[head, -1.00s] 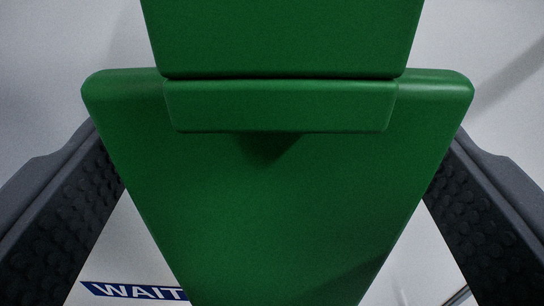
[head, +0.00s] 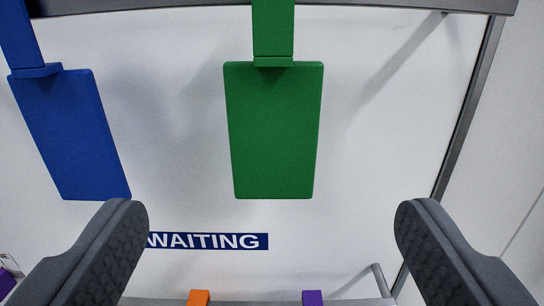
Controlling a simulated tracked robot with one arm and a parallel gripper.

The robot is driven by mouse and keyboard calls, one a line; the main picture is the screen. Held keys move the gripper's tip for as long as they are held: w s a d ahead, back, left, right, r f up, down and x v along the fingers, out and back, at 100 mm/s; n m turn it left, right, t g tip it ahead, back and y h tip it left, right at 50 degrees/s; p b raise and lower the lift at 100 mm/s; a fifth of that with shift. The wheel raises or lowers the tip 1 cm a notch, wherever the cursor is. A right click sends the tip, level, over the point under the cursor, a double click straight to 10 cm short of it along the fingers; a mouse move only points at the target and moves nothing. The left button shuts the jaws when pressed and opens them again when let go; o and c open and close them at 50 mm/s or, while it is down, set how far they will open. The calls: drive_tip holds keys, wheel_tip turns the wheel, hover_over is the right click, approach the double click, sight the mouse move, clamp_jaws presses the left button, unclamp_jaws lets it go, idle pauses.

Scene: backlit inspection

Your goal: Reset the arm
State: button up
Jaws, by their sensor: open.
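My gripper (head: 272,235) is open and empty in the head view. Its two dark grey fingers with studded pads stand wide apart at the lower left and lower right. A green tag-like panel (head: 274,135) hangs beyond and above the gap between the fingertips, apart from both fingers.
A blue panel (head: 72,135) hangs tilted at the left from the same grey top rail (head: 150,8). A "WAITING" label (head: 207,241) is on the white board behind. An orange piece (head: 198,298) and a purple piece (head: 312,298) show at the bottom edge. A grey frame post (head: 468,120) stands at the right.

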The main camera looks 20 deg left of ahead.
drive_tip(key=s+a+f+m+h+b, duration=0.1)
drive_tip(key=s+f+h+b, duration=0.1)
drive_tip(key=f, duration=0.7)
drive_tip(key=s+a+f+m+g+h+b, duration=0.1)
drive_tip(key=s+f+b, duration=0.3)
drive_tip(key=s+f, duration=0.3)
drive_tip(key=s+a+f+m+h+b, duration=0.1)
drive_tip(key=s+f+b, duration=0.3)
drive_tip(key=f, duration=0.6)
drive_tip(key=shift+s+a+f+m+g+h, duration=0.3)
drive_tip(key=shift+f+g+h, duration=0.1)
drive_tip(key=shift+h, duration=0.4)
